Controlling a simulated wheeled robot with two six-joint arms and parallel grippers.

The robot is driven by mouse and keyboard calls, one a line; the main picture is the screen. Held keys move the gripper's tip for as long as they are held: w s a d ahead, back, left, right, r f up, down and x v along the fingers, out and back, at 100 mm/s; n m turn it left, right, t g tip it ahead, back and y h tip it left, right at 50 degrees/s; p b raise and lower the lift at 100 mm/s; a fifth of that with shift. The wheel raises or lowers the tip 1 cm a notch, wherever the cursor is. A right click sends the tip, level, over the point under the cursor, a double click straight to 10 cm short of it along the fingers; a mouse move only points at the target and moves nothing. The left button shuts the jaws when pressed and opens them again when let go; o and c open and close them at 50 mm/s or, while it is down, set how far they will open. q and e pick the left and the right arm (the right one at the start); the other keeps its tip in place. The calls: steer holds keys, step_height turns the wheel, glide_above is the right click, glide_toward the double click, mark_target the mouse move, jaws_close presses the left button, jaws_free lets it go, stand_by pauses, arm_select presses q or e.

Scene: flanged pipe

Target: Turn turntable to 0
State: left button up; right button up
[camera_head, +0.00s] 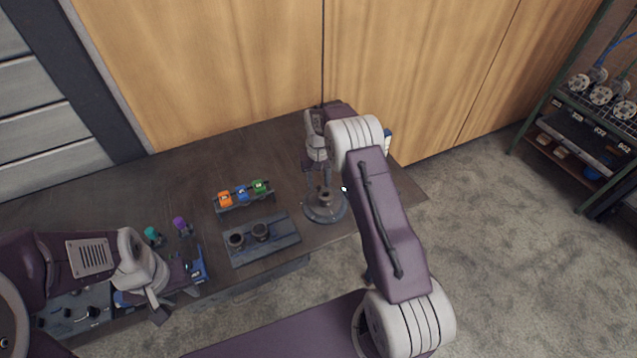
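The turntable (318,214) is a grey round disc on the dark table, with a small dark upright part (325,197) at its middle. My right gripper (322,172) points down over the turntable's far side. Its fingers are small and partly hidden, so I cannot tell whether it is open, or whether it touches anything. My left gripper (174,302) hangs low at the table's front left, away from the turntable. Its fingers look apart, with nothing seen between them. No angle marking is readable on the turntable.
A rack with orange, blue and green pieces (242,193) stands left of the turntable. A grey block with two dark round parts (262,240) lies in front of it. Teal (152,234) and purple (181,225) pieces stand further left. A shelf (585,120) stands far right.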

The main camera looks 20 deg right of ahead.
step_height(320, 180, up, 8)
steer(key=shift+r+b, duration=0.2)
steer(key=shift+b, duration=0.2)
